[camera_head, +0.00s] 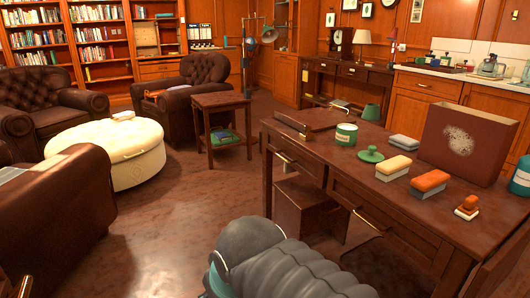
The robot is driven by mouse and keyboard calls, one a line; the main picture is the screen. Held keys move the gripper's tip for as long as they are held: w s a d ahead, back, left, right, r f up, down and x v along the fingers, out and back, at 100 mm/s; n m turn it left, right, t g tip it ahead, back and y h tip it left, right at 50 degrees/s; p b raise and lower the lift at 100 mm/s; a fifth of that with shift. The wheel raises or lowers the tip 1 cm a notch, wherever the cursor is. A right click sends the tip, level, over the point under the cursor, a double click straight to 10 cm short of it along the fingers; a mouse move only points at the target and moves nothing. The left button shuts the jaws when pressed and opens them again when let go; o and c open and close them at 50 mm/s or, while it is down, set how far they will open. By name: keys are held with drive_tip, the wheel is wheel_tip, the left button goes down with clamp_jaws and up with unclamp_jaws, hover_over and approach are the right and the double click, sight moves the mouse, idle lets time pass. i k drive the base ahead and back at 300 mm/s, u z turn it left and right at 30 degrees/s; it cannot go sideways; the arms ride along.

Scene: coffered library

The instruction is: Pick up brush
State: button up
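No brush is certain by shape. Several block-shaped items lie on the right part of the wooden desk (330,165): a grey-topped block (404,142), a yellow-topped block (393,168) and an orange-topped block (429,184). Each has a pale lower part, and bristles cannot be made out. A small orange-brown item with a knob handle (467,208) stands near the desk's right front edge. I cannot tell which of these is the brush. My gripper's fingers are not in view.
A green jar (346,134), its green lid (370,155) and a tall brown box (467,143) share the desk. A side table (224,106), a cream ottoman (108,155) and leather armchairs stand left. Open floor (185,215) lies left of the desk.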

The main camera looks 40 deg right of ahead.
sight(425, 186)
drive_tip(key=z, duration=1.75)
drive_tip(key=k, duration=0.4)
drive_tip(key=z, duration=0.4)
drive_tip(key=i, duration=0.5)
drive_tip(key=z, duration=0.05)
